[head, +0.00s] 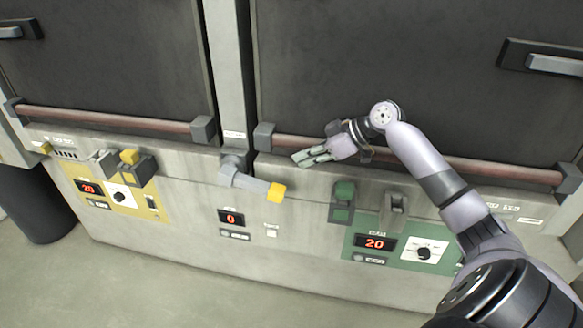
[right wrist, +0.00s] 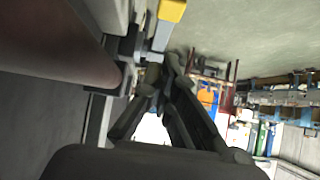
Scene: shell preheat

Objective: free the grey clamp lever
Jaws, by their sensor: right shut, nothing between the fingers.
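The grey clamp lever (head: 248,182) is on the front of the machine, at the foot of the post between the two dark doors. It points right and slightly down, ending in a yellow tip (head: 276,192). My right gripper (head: 301,158) is shut and empty, to the right of and a little above the yellow tip, apart from it in the head view. In the right wrist view, the lever (right wrist: 161,36) and its yellow tip (right wrist: 173,10) show just beyond my shut fingers (right wrist: 165,68). My left gripper is in neither view.
A red-brown bar (head: 480,168) runs along the right door close to my right arm. A green block (head: 343,195) and a grey bracket (head: 393,208) stick out right of the lever. A yellow block (head: 129,156) sits left. Open floor (head: 200,295) lies in front.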

